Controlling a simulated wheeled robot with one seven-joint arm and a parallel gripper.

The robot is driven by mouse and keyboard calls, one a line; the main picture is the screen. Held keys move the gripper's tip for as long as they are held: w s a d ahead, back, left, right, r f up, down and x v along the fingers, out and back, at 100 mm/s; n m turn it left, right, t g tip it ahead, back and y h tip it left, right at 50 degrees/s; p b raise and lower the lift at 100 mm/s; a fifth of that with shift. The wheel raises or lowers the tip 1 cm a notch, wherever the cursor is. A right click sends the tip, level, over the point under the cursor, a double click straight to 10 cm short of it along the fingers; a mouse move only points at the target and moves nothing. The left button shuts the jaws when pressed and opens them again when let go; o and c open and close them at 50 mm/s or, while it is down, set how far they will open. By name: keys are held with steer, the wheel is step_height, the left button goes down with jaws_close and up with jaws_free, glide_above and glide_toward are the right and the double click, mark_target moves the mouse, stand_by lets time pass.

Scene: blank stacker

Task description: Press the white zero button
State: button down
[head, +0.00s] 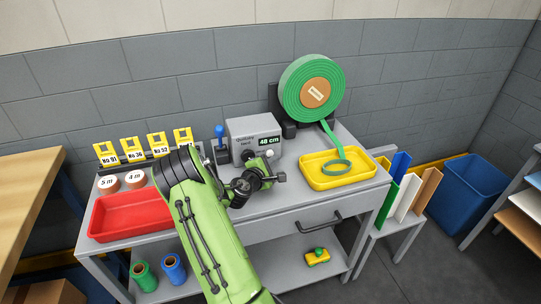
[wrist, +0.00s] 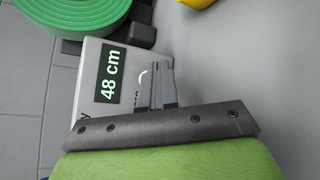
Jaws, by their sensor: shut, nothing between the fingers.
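A grey box (head: 252,131) with a green "48 cm" display (head: 268,141) stands at the back of the bench. The white zero button (head: 270,153) shows as a small pale knob on its front, at the right. In the wrist view, the box (wrist: 93,92) and its display (wrist: 111,73) lie left of my fingers. A white curved edge of the button (wrist: 143,75) shows close beside them. My gripper (wrist: 163,68) is shut and empty, with its tips by the box face. I cannot tell whether it touches the button. In the head view, my gripper (head: 268,164) is partly hidden by its own wrist.
A blue-topped lever (head: 220,133) stands left of the box. A green tape roll (head: 300,82) stands behind, its strip running into a yellow tray (head: 319,178). A red tray (head: 113,217) and yellow numbered cards (head: 158,144) are at left.

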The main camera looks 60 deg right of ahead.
steer(key=shift+d, duration=0.1)
steer(key=shift+w+d, duration=0.2)
steer(key=shift+w, duration=0.05)
steer(key=shift+w+d+p, duration=0.3)
steer(key=shift+w+d, duration=0.05)
stand_by(0.7)
steer(key=shift+s+a, duration=0.6)
steer(key=shift+a, duration=0.05)
steer(key=shift+s+a+f+b, duration=0.1)
steer(key=shift+s+a+b, duration=0.9)
steer(key=shift+s+a, duration=0.75)
steer(key=shift+s, duration=0.05)
